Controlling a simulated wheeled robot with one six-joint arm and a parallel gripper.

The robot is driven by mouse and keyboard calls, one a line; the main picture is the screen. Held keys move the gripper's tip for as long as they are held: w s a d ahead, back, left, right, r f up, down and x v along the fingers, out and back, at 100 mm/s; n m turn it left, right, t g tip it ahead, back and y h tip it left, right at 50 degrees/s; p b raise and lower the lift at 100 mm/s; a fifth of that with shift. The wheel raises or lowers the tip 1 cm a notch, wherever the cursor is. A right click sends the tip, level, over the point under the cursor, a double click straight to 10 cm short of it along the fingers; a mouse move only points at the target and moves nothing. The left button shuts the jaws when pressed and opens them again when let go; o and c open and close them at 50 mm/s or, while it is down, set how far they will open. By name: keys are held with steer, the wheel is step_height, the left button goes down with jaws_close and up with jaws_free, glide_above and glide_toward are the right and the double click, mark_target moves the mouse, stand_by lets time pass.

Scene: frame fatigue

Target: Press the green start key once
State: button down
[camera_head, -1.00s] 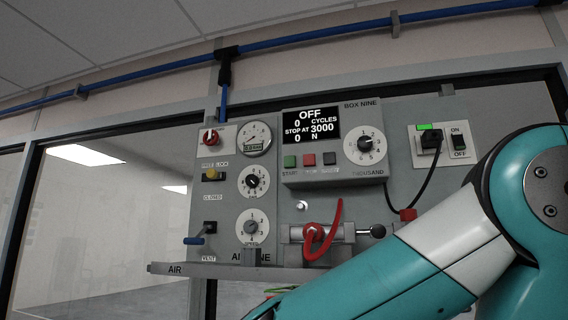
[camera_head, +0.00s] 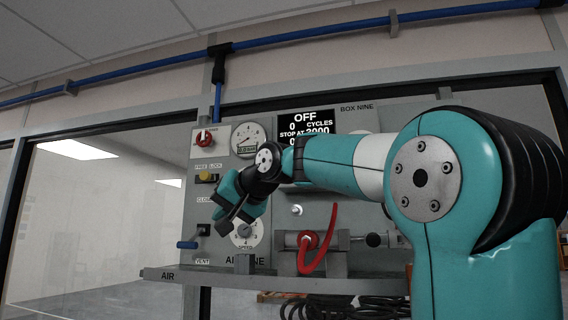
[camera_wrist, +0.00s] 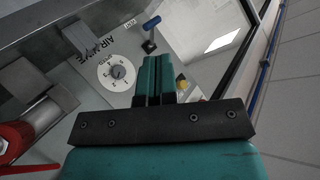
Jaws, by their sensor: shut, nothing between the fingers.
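The green start key is hidden in the head view behind my arm, which crosses in front of the lower part of the control box, and it is not in the wrist view. The box's display (camera_head: 306,122) shows OFF and 0 cycles; its lower part is covered. My gripper (camera_head: 226,208) is in front of the air panel, left of the box. In the wrist view my gripper (camera_wrist: 158,64) has its teal fingers together with nothing between them, pointing toward the air panel near a white dial.
A red knob (camera_head: 204,138), a gauge (camera_head: 248,139), a yellow knob (camera_head: 206,176) and a blue-handled valve (camera_head: 188,244) are on the air panel. The white dial (camera_wrist: 117,72) is left of my fingers.

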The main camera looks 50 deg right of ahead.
steer(key=s+d+r+m+t+h, duration=0.1)
steer(key=s+d+r+m+h, duration=0.1)
steer(key=d+r, duration=0.2)
steer(key=s+d+r+m+t+h, duration=0.1)
steer(key=d+r, duration=0.4)
steer(key=r, duration=0.5)
steer(key=shift+s+d+m+h+p, duration=0.25)
steer(key=shift+s+m+h+p, duration=0.3)
steer(key=shift+s+h, duration=0.4)
steer(key=w+d+p, duration=0.3)
steer(key=d, duration=0.5)
steer(key=shift+w+p, duration=0.2)
steer(key=shift+p, duration=0.15)
steer(key=shift+d, duration=0.1)
steer(key=shift+w+d+p, duration=0.15)
steer(key=shift+d+p, duration=0.15)
steer(key=shift+d, duration=0.05)
steer(key=shift+w+d, duration=0.15)
steer(key=shift+d, duration=0.2)
stand_by(0.8)
stand_by(0.3)
steer(key=shift+s+a, duration=0.3)
steer(key=shift+a, duration=0.45)
